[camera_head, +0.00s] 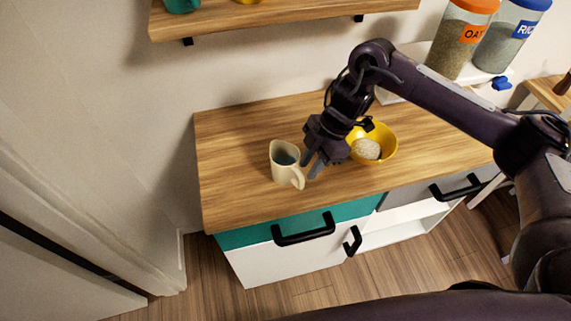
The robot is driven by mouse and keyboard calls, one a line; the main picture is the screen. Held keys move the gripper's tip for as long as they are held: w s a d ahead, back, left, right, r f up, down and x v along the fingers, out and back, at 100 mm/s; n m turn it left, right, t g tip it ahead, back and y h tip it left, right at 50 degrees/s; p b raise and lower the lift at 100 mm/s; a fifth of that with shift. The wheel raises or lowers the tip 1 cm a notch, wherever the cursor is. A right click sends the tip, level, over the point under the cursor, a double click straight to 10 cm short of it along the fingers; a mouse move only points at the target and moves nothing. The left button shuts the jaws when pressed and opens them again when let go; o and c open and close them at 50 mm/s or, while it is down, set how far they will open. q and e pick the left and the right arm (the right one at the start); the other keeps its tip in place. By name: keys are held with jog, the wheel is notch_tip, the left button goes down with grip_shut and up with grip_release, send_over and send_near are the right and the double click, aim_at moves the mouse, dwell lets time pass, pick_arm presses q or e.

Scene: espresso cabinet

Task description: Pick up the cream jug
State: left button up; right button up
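The cream jug (285,165) is a cream-coloured jug standing upright on the wooden cabinet top, left of the middle. Its handle faces toward the lower right. My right gripper (312,166) comes in from the right, just beside the jug at the handle side. Its two fingers look spread apart, with a gap between the tips near the handle. I cannot tell whether a finger touches the jug. My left gripper is not in view.
A yellow bowl (387,146) with a pale round thing in it stands right behind my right gripper. Jars with orange (459,40) and blue lids stand at the back right. A shelf (290,17) hangs above. The left part of the wooden top (225,160) is clear.

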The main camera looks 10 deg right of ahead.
aim_at(302, 181)
jog(key=x, duration=0.2)
jog(key=p+x, duration=0.1)
jog(key=x, duration=0.2)
jog(key=shift+s, duration=0.25)
jog(key=shift+f, duration=0.25)
jog(key=shift+s, duration=0.1)
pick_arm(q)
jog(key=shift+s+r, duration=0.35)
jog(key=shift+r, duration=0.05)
pick_arm(e)
grip_shut()
